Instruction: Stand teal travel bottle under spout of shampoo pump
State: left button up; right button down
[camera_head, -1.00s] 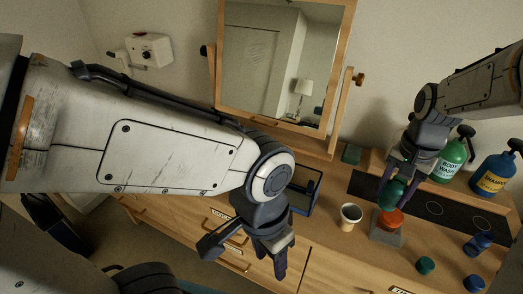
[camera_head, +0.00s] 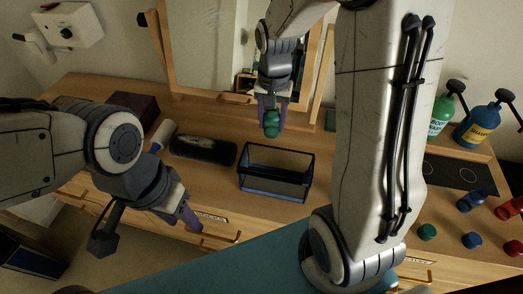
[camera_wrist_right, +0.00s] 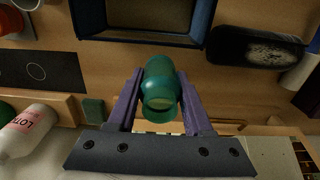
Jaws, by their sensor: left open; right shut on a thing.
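The teal travel bottle (camera_head: 271,124) is between the fingers of my right gripper (camera_head: 271,108), held up in front of the mirror. In the right wrist view the bottle (camera_wrist_right: 160,85) has its open mouth toward the camera, and the purple fingers touch both its sides. The blue shampoo pump (camera_head: 478,127) stands upright at the far right, its dark pump head (camera_head: 505,96) on top. It is well apart from the bottle. My left gripper (camera_head: 182,215) is open and empty above the dresser's front edge at left.
A black-rimmed tray (camera_head: 275,190) sits below my right gripper, with a dark case (camera_head: 203,149) to its left. A green body wash pump (camera_head: 440,120) stands beside the shampoo. Blue (camera_head: 468,201) and red (camera_head: 510,207) bottles and several caps are at right. My right arm hides the middle.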

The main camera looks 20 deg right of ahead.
notch_tip(320, 180, down, 14)
jog(key=shift+f+p, duration=0.15)
jog(key=shift+p, duration=0.3)
jog(key=shift+f, duration=0.1)
jog(key=shift+c, duration=1.5)
grip_release()
